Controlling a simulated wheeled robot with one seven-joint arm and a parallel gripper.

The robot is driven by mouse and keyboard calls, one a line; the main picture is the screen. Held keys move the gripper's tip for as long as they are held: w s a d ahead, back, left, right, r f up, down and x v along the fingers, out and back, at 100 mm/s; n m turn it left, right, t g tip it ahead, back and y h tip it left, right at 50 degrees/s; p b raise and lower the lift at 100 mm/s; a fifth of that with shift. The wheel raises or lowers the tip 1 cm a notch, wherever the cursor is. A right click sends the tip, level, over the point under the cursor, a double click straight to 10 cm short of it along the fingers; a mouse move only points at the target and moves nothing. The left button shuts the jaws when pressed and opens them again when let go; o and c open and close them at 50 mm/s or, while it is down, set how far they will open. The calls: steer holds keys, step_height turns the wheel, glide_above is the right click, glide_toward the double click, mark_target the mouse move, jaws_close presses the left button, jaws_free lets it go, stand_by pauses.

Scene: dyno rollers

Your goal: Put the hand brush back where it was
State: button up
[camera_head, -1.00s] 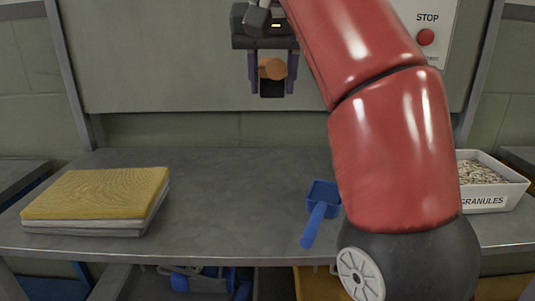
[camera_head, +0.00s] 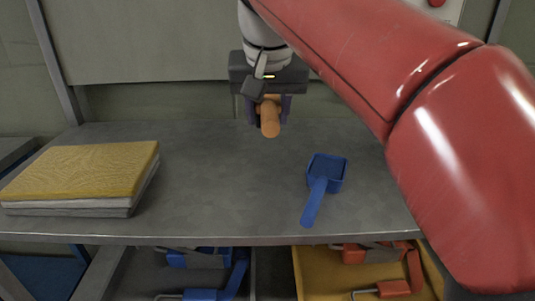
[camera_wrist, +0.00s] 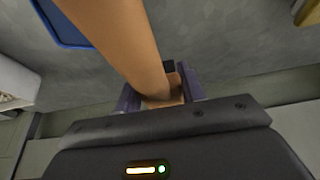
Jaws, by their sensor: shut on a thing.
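The hand brush (camera_head: 267,119) shows as an orange-brown wooden handle held above the back of the grey bench. My gripper (camera_head: 268,108) is shut on it, one dark finger on each side. The handle points toward the head camera; the bristle end is hidden. In the wrist view the handle (camera_wrist: 120,38) runs up from between the fingers of my gripper (camera_wrist: 160,95) and off the top edge. No mark of the brush's former place is evident.
On the bench (camera_head: 215,205), a blue dustpan (camera_head: 325,172) lies right of centre and a stack of cloths with a yellow top (camera_head: 85,170) sits at left. The granules tray (camera_wrist: 14,85) shows in the wrist view. Open drawers with blue and orange clamps (camera_head: 390,288) are below. The bench middle is clear.

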mark_target(268, 101)
step_height(268, 101, down, 8)
steer(key=shift+r+b, duration=0.1)
steer(key=shift+b, duration=0.55)
steer(key=o, duration=1)
steer(key=shift+c, duration=0.2)
steer(key=p+v, duration=0.2)
steer(key=v, duration=1)
